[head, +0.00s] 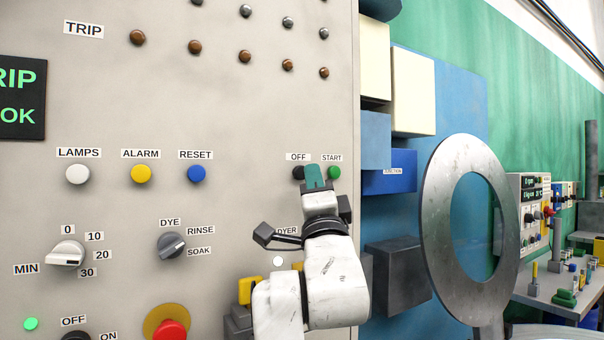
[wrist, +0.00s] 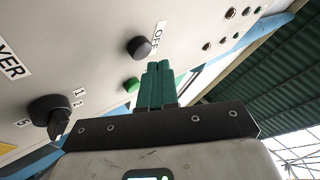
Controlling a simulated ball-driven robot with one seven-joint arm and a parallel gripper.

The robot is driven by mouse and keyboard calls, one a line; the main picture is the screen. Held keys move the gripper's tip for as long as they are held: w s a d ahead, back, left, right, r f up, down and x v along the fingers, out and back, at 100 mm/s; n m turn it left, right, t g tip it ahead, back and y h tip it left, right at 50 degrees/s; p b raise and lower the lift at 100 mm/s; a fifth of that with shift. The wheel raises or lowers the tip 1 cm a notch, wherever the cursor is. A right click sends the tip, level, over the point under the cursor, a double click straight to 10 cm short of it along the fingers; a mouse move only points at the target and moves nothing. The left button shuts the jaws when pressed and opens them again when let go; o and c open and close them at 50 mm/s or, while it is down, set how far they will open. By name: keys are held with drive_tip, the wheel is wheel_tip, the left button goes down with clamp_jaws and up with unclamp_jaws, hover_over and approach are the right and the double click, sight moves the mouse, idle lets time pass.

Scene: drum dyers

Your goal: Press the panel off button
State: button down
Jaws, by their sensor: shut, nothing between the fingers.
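My gripper (head: 316,170) has green fingers, shut and empty, in front of the panel between OFF and the green START button (head: 334,172). The fingers also show in the wrist view (wrist: 159,68), and the green button (wrist: 132,85) lies left of them. I cannot tell whether the fingertips touch the panel.
White LAMPS (head: 78,174), yellow ALARM (head: 141,174) and blue RESET (head: 196,174) buttons stand left of OFF. A DYE knob (head: 172,245) and a red button (head: 170,330) are lower. A large grey ring (head: 437,215) stands right of the panel.

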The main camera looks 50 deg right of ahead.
drive_tip(key=shift+s+a+p, duration=0.1)
drive_tip(key=shift+s+a, duration=0.15)
drive_tip(key=shift+s, duration=0.55)
drive_tip(key=shift+s+a+p, duration=0.15)
drive_tip(key=shift+s+a, duration=0.05)
drive_tip(key=shift+s, duration=0.65)
drive_tip(key=shift+s+a+p, duration=0.1)
drive_tip(key=shift+s+a, duration=0.15)
drive_tip(key=shift+s, duration=0.55)
